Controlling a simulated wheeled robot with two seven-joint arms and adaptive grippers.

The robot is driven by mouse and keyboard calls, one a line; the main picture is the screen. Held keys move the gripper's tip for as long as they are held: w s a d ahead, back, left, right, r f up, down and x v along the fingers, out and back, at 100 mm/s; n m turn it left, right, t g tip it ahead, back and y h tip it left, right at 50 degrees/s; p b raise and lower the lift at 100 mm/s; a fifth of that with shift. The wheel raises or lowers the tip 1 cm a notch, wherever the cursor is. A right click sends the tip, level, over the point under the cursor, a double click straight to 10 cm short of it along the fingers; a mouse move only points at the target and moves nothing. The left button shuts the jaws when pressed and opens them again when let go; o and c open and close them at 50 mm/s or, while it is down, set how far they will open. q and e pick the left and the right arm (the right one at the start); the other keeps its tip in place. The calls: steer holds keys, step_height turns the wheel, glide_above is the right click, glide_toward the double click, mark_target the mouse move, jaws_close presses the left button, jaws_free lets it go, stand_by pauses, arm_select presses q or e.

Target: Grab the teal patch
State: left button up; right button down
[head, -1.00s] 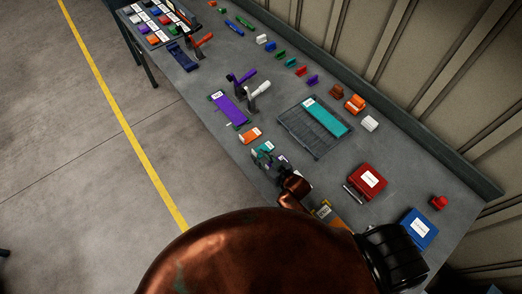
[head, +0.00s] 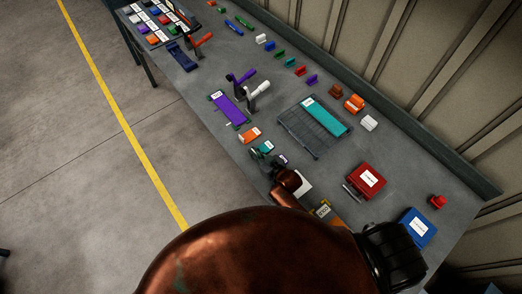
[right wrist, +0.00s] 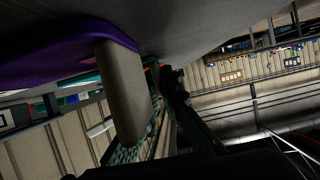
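A small teal patch with a white label (head: 266,147) lies near the front edge of the bench in the head view, between an orange patch and a purple one. My right gripper (head: 259,159) is right beside it at the bench edge, partly overlapping it in the picture. Whether they touch does not show. In the right wrist view a grey finger-like part (right wrist: 122,92) and a dark part stand close under a purple surface (right wrist: 60,58), with a thin teal strip (right wrist: 82,77) behind. The finger gap is unclear. My left gripper is in neither view.
An orange patch (head: 250,135) and a purple patch (head: 283,159) lie close by. A long teal strip (head: 325,117) lies on a dark rack (head: 307,143). Purple and white lever clamps stand beyond. Red (head: 367,180) and blue (head: 419,228) boxes sit at the right.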

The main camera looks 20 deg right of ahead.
stand_by(0.5)
steer(key=shift+r, duration=0.6)
steer(key=s+a+r+b, duration=0.1)
steer(key=s+a+r, duration=0.1)
steer(key=s+r, duration=0.9)
steer(key=s, duration=0.2)
steer(key=shift+s+a+r, duration=0.3)
steer(key=shift+s+r, duration=0.1)
steer(key=shift+w, duration=0.1)
